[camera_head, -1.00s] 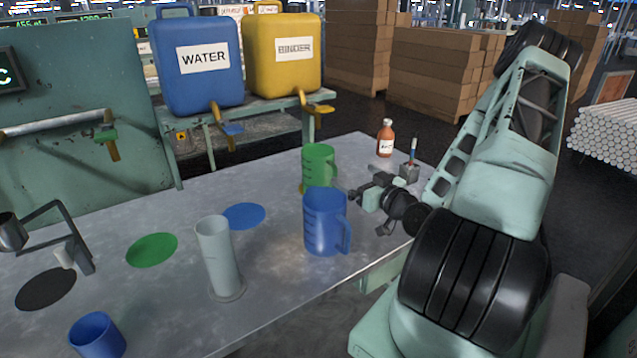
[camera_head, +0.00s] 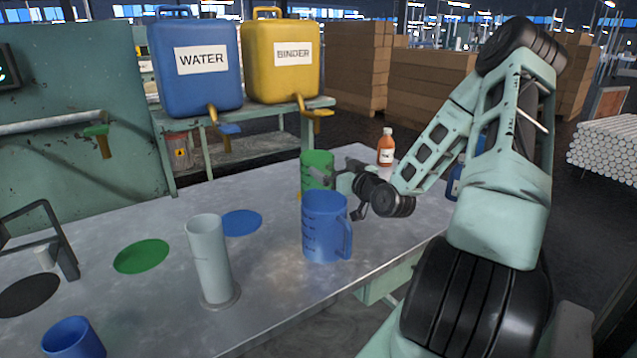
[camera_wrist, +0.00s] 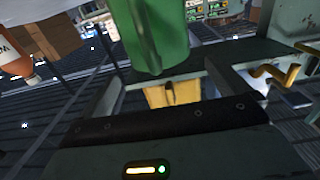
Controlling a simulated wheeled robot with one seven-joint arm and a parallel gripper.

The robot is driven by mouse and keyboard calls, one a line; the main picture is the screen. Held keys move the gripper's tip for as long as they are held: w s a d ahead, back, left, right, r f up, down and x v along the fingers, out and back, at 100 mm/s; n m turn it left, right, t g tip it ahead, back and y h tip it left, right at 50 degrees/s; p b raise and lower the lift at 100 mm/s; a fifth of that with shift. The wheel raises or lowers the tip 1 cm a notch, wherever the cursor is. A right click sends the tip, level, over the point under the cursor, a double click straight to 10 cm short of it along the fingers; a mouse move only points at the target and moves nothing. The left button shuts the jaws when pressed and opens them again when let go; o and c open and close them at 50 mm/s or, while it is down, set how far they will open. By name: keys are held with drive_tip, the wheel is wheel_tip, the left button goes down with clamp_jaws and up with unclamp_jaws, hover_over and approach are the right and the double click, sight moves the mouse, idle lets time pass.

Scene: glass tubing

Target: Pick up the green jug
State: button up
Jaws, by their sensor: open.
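The green jug (camera_head: 316,163) stands upright on the grey table, behind the blue jug, which partly covers its lower part. My gripper (camera_head: 326,182) is at the green jug's right side, its fingers open and close against it in this view. In the wrist view the green jug (camera_wrist: 156,35) is large, just beyond my gripper, between its spread fingers. Whether a finger touches it, I cannot tell.
The blue jug (camera_head: 324,228) stands just in front of my gripper. A grey cylinder (camera_head: 210,262) and small blue cup (camera_head: 72,339) are at left. An orange bottle (camera_head: 386,150) stands behind my wrist. Green (camera_head: 142,257) and blue (camera_head: 241,223) discs lie flat on the table.

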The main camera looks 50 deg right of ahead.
sight(327, 164)
drive_tip(key=x, duration=0.4)
drive_tip(key=shift+w+f, duration=0.1)
drive_tip(key=shift+f, duration=0.15)
drive_tip(key=c, duration=1.5)
drive_tip(key=shift+r, duration=0.1)
